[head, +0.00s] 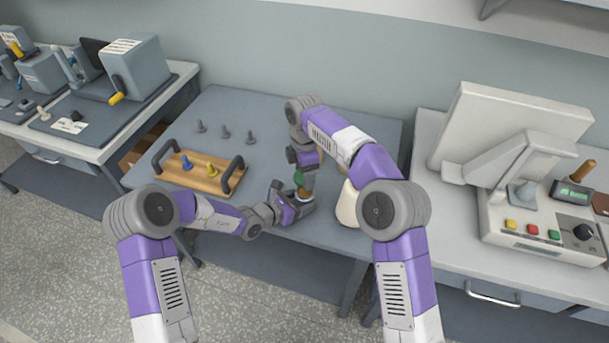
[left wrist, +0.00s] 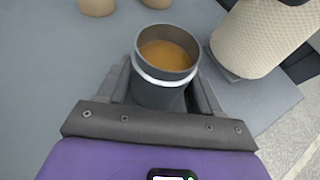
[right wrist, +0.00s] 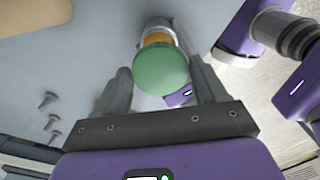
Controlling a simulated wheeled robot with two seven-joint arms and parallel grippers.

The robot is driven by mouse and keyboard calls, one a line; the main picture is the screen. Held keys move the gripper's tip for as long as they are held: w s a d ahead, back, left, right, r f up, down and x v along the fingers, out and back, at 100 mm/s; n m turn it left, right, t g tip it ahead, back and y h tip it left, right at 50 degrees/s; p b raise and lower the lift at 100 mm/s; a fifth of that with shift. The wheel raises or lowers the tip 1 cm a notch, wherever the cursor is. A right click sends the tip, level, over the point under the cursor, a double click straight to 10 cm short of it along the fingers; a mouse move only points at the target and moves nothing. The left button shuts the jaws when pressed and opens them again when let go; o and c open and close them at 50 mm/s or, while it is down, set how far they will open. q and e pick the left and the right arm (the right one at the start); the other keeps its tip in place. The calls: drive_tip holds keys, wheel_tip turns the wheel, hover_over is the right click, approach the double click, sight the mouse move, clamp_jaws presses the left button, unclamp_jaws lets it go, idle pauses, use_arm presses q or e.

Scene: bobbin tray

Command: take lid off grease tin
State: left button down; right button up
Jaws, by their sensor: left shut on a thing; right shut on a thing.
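The grease tin (left wrist: 166,62) is a grey can with a light band, open at the top, with orange-brown grease inside. My left gripper (head: 301,201) is shut around its sides and the tin stands between the fingers in the left wrist view. The round green lid (right wrist: 161,69) is between the fingers of my right gripper (right wrist: 161,80), which is shut on it. The lid is off the tin's mouth, with orange grease showing beside it in the right wrist view. In the head view the lid (head: 298,178) is just above my left gripper, and the tin is mostly hidden.
A cream cone (head: 348,206) stands close to the right of the grippers. A wooden tray (head: 203,184) with dark handles holds a blue and a yellow peg at the left. Three grey pegs (head: 225,133) stand behind it. A white machine (head: 540,225) is on the right bench.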

use_arm(q)
drive_tip(key=shift+c, duration=0.6)
unclamp_jaws()
